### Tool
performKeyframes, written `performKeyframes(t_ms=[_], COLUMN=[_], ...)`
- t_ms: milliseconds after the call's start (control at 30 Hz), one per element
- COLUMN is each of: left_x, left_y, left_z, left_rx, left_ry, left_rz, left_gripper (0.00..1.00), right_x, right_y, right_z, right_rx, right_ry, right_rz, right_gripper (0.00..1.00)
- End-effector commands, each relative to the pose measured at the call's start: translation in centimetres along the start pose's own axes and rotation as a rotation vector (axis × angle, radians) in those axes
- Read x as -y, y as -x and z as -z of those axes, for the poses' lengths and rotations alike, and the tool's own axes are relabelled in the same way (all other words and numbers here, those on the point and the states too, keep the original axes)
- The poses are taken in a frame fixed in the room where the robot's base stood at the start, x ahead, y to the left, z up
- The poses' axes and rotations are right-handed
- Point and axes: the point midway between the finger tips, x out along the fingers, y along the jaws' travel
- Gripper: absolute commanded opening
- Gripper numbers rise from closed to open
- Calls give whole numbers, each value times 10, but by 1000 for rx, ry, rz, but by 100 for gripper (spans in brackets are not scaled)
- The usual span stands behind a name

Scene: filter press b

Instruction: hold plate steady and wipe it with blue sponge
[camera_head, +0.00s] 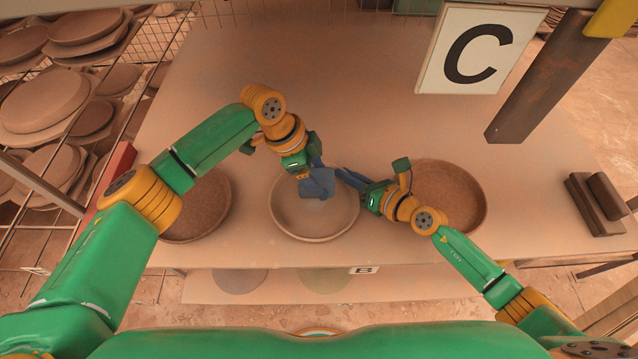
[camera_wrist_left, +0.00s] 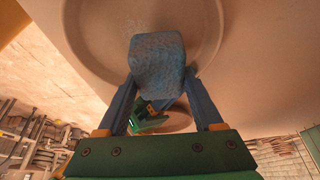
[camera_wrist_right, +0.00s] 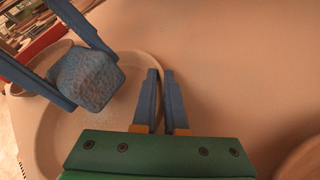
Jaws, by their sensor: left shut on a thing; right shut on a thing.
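The pale round plate (camera_head: 318,224) lies on the table at centre, and its rim also shows in the left wrist view (camera_wrist_left: 205,50) and right wrist view (camera_wrist_right: 45,135). My left gripper (camera_head: 317,181) is shut on the blue sponge (camera_wrist_left: 157,65) and holds it over the plate's inside; whether the sponge touches the surface is hard to tell. The sponge also shows in the right wrist view (camera_wrist_right: 88,80). My right gripper (camera_wrist_right: 160,75) is shut on the plate's right rim, with a finger on each side of it.
A brown dish (camera_head: 200,207) stands left of the plate and another brown dish (camera_head: 455,195) right of it, behind my right arm. A sign with C (camera_head: 478,50) stands at the back beside a dark post (camera_head: 545,75). Dark blocks (camera_head: 597,203) lie at far right. The table behind the plate is clear.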

Motion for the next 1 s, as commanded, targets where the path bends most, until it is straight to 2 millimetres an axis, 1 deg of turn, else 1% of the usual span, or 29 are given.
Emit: performKeyframes(t_ms=[400,533,667,1000], left_x=[0,0,0,0], left_y=[35,44,47,47], left_z=[15,18,20,20], left_rx=[-1,0,0,0], left_ry=[-1,0,0,0], left_rz=[0,0,0,-1], left_gripper=[23,23,23,23], right_x=[0,0,0,0], right_y=[0,0,0,0], right_z=[0,0,0,0], right_rx=[-1,-1,-1,-1], right_ry=[0,0,0,0], right_rz=[0,0,0,0], right_gripper=[0,0,0,0])
